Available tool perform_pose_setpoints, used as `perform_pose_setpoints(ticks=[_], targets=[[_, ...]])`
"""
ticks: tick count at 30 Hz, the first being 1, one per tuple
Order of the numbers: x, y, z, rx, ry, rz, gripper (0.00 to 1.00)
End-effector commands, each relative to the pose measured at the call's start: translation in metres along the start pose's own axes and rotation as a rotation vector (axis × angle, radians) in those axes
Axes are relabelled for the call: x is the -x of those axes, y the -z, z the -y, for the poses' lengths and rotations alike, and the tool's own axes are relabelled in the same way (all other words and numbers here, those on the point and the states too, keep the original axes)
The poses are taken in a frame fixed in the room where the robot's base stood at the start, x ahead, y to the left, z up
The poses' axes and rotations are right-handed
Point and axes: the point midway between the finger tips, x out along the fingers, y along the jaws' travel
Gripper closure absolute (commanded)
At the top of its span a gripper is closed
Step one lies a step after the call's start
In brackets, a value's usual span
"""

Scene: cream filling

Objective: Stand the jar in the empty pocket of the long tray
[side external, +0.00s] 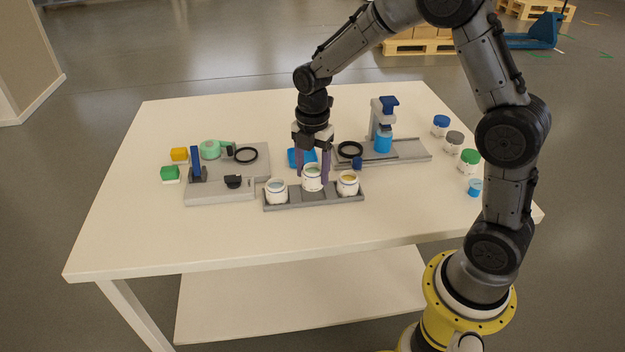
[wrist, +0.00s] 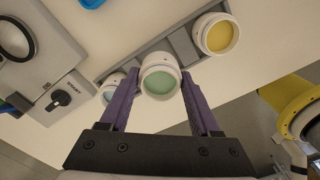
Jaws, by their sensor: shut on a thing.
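The jar (side external: 312,180) is white and open-topped, with pale green cream inside. My gripper (side external: 313,176) has purple fingers shut on the jar, one on each side, and holds it upright. The jar also shows between the fingers in the wrist view (wrist: 160,86). The long grey tray (side external: 313,201) lies under it. The jar is over the tray's middle and looks slightly higher than its neighbours; its base and the pocket below are hidden. A jar with blue-tinted contents (side external: 276,192) stands in the left pocket, and a jar with yellow cream (side external: 347,184) in the right pocket.
A grey station plate (side external: 215,187) with a green round part and a black ring is at left. Behind right stands a grey press station (side external: 410,151) with a blue jar. Lidded jars (side external: 453,142) line the right side. The table front (side external: 300,228) is clear.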

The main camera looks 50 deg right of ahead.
Motion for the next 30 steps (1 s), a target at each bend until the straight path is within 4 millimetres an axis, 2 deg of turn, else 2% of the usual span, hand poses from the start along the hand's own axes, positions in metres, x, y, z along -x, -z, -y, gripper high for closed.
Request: perform_pose_setpoints(ticks=[3, 6, 19, 20, 24, 25, 30], targets=[[-0.018, 0.0, 0.001, 0.0, 0.006, -0.001, 0.94], [-0.028, 0.0, 0.0, 0.0, 0.003, -0.001, 0.94], [-0.034, 0.0, 0.0, 0.0, 0.002, 0.0, 0.94], [-0.034, 0.0, 0.0, 0.0, 0.002, 0.0, 0.35], [-0.034, 0.0, 0.0, 0.0, 0.002, 0.0, 0.09], [-0.034, 0.0, 0.0, 0.0, 0.002, 0.0, 0.06], [-0.034, 0.0, 0.0, 0.0, 0.001, 0.0, 0.06]])
